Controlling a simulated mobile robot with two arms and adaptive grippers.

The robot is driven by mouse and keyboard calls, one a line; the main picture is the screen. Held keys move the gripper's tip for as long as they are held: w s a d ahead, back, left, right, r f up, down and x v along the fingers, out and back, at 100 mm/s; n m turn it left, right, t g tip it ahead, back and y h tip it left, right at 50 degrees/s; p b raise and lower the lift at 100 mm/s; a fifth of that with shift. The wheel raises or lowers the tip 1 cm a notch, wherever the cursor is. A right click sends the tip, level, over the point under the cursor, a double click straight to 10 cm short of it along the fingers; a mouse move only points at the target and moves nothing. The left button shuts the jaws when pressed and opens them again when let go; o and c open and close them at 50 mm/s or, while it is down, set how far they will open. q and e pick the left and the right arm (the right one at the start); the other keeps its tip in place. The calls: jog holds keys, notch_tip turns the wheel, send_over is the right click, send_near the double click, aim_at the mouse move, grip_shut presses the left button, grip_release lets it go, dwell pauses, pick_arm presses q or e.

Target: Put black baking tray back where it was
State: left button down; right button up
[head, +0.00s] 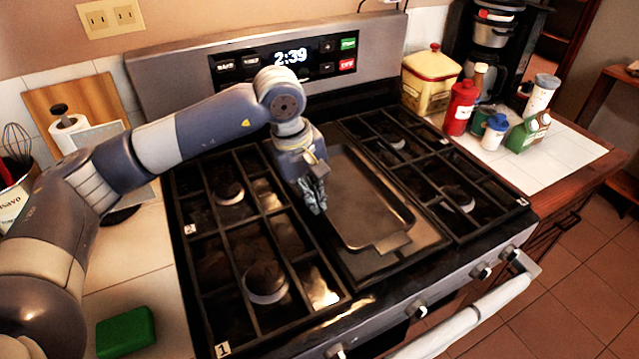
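The black baking tray (365,205) lies on the middle of the stove (430,262), between the left and right burner grates. It is a shallow rectangular tray with a raised rim and a tab at its front end. My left gripper (318,208) points down at the tray's left edge. Its dark fingers look close together, but whether they hold the rim or are only beside it cannot be seen clearly. The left arm hides the tray's far left corner. My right gripper is not in view.
Burner grates (240,295) flank the tray. A yellow canister (430,78), a red bottle (460,108), other small containers and a coffee maker (495,30) stand on the right counter. A green sponge (126,331) lies on the left counter. The oven handle (470,318) sticks out in front.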

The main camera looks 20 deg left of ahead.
aim_at(347, 192)
pick_arm(q)
jog(key=w, duration=0.2)
jog(key=w+p, duration=0.1)
jog(key=w, duration=0.1)
jog(key=w+a, duration=0.1)
jog(key=w, duration=0.1)
jog(key=shift+w+f, duration=0.1)
jog(key=shift+f, duration=0.1)
jog(key=shift+s+a+p+x, duration=0.1)
jog(key=shift+p+x, duration=0.4)
jog(key=shift+x, duration=0.25)
jog(key=shift+s+a+p+x, duration=0.15)
jog(key=shift+p+x, duration=0.35)
jog(key=shift+x, duration=0.2)
jog(key=shift+f, duration=0.35)
jog(key=shift+a, duration=0.1)
jog(key=shift+f, duration=0.15)
jog(key=shift+f+b, duration=0.1)
jog(key=shift+b, duration=0.25)
jog(key=c, duration=1.8)
grip_release()
